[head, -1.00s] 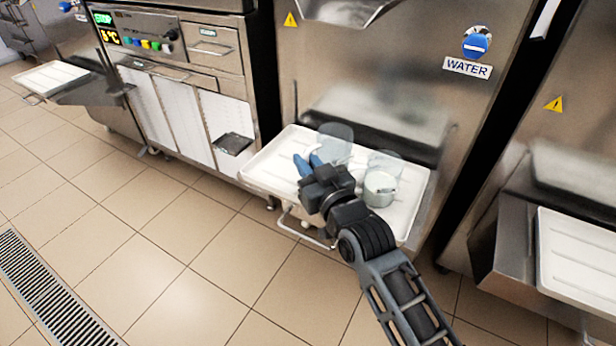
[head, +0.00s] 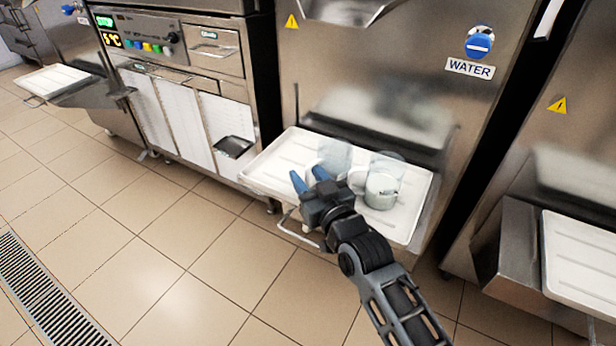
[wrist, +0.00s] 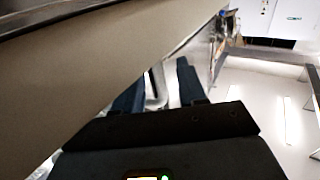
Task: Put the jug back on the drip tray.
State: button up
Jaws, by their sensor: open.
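Two clear jugs stand on the white drip tray (head: 268,160) under the middle machine. The left jug (head: 334,154) looks empty and upright, near the tray's middle. The right jug (head: 383,187) has a pale lower part and what looks like a handle on its left side. My gripper (head: 310,181), with blue fingers, is open and empty at the tray's front left, in front of the left jug and apart from it as far as I can tell. In the wrist view my gripper (wrist: 160,85) shows its two dark blue fingers spread, with no jug clearly seen between them.
A steel machine with a WATER label (head: 470,68) rises behind the tray. A control cabinet (head: 180,70) with a small dark tray (head: 234,147) stands to the left. Another white tray (head: 580,258) juts out at the right. The tiled floor at front left is clear.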

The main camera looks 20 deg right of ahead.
jog(key=shift+r, duration=0.25)
jog(key=s+p, duration=0.2)
jog(key=s, duration=1)
jog(key=shift+d, duration=0.2)
jog(key=shift+f, duration=0.15)
jog(key=s+r+g, duration=0.1)
jog(key=s+r, duration=0.2)
jog(key=s, duration=1.4)
jog(key=s+r+g, duration=0.2)
jog(key=s+r, duration=0.1)
jog(key=s, duration=1.4)
jog(key=shift+d+r+m+h, duration=0.2)
jog(key=shift+r+m+h, duration=0.1)
